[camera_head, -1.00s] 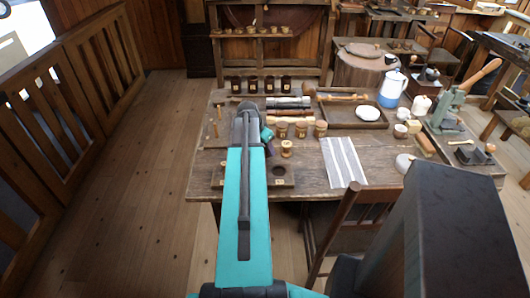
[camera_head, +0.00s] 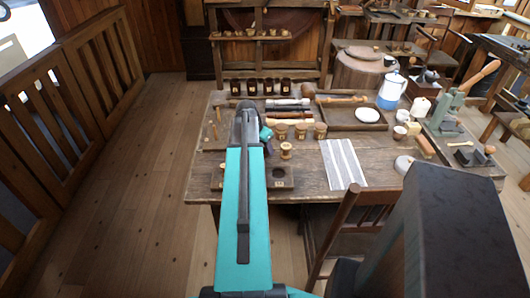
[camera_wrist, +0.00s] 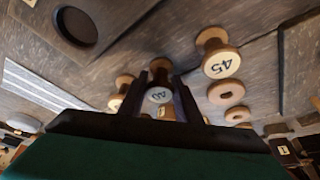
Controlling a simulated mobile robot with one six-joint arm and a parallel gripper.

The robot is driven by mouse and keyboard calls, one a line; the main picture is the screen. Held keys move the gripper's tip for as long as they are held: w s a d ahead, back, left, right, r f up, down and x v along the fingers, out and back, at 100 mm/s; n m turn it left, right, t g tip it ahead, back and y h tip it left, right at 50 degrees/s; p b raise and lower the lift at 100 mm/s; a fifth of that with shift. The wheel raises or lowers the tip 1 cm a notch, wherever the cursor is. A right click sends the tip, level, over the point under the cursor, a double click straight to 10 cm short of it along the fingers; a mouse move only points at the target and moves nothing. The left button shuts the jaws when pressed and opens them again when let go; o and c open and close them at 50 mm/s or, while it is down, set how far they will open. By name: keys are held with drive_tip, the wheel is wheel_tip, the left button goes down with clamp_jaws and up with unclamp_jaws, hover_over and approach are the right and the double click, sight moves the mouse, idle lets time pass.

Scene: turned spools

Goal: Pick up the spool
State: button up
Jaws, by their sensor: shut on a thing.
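In the wrist view a pale wooden spool (camera_wrist: 159,95) with a number on its end face sits between the two dark fingers of my gripper (camera_wrist: 164,88). The fingers are shut on it. Other spools stand close by: one marked 45 (camera_wrist: 221,63) to the right and one (camera_wrist: 124,81) to the left. A small spool (camera_head: 286,151) stands on the table just right of my arm's far end.
The wooden table (camera_head: 310,178) also carries several dark jars (camera_head: 269,86), a striped cloth (camera_head: 343,164), a tray (camera_head: 350,124) and a blue-white pot (camera_head: 391,90). A block with a round hole (camera_head: 279,173) lies near the front edge. A chair (camera_head: 350,225) stands in front.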

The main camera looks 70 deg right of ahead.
wheel_tip(320, 180, up, 2)
drive_tip(key=shift+r+b, duration=0.1)
drive_tip(key=shift+b, duration=0.25)
drive_tip(key=s+a, duration=0.1)
drive_tip(key=a, duration=0.2)
drive_tip(key=s+a+b, duration=0.1)
drive_tip(key=s+a, duration=0.1)
drive_tip(key=a, duration=0.1)
drive_tip(key=s+a+r+b, duration=0.1)
drive_tip(key=a, duration=0.2)
drive_tip(key=shift+s+a, duration=0.25)
drive_tip(key=shift+a, duration=0.15)
drive_tip(key=shift+d+f+b, duration=0.1)
drive_tip(key=shift+f+b, duration=0.05)
drive_tip(key=shift+b, duration=0.55)
drive_tip(key=shift+b, duration=0.4)
drive_tip(key=b, duration=0.5)
drive_tip(key=b, duration=0.4)
drive_tip(key=a+b, duration=0.1)
drive_tip(key=b, duration=0.4)
drive_tip(key=shift+s+a, duration=0.2)
drive_tip(key=shift+s, duration=0.1)
drive_tip(key=shift+s+a+b, duration=0.15)
drive_tip(key=shift+a+b, duration=0.2)
drive_tip(key=shift+b, duration=0.75)
drive_tip(key=shift+a+b, duration=0.15)
drive_tip(key=shift+b, duration=0.45)
